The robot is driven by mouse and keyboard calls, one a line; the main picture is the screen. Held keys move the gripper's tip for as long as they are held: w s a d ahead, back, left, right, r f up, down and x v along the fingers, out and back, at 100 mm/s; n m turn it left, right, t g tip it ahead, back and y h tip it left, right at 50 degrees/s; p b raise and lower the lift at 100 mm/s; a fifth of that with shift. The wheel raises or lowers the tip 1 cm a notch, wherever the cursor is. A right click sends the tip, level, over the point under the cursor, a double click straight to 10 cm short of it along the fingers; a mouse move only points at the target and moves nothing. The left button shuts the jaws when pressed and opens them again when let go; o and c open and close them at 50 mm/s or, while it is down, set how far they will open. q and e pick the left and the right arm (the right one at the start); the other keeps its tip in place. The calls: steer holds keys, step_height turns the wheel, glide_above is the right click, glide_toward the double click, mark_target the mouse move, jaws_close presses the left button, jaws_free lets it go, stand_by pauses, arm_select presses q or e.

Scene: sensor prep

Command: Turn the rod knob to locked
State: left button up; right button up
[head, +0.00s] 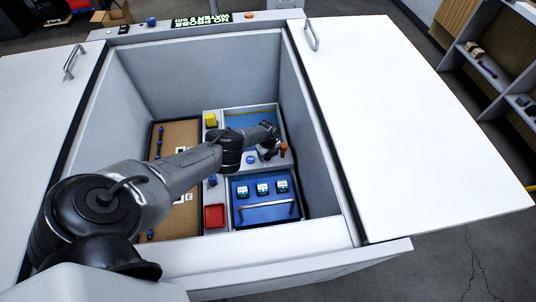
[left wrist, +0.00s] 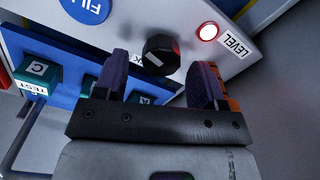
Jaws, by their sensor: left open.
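A black round knob (left wrist: 162,52) with a red mark on its face shows in the left wrist view, on a light panel. A label beside it is mostly hidden by a finger; only its last letter, K, shows. My left gripper (left wrist: 165,82) is open, with its two purple-grey fingers on either side of the knob's near side. I cannot tell whether they touch it. In the head view my left gripper (head: 269,153) is small and dark, down inside the deep bin over the panel. My right gripper is not in view.
A blue FILL button (left wrist: 86,6) and a lit red LEVEL lamp (left wrist: 208,32) flank the knob. A blue tray (head: 240,214) with several teal-topped blocks lies nearer. The bin's walls (head: 322,165) enclose the arm.

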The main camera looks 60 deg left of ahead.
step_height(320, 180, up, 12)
steer(key=p, duration=1.1)
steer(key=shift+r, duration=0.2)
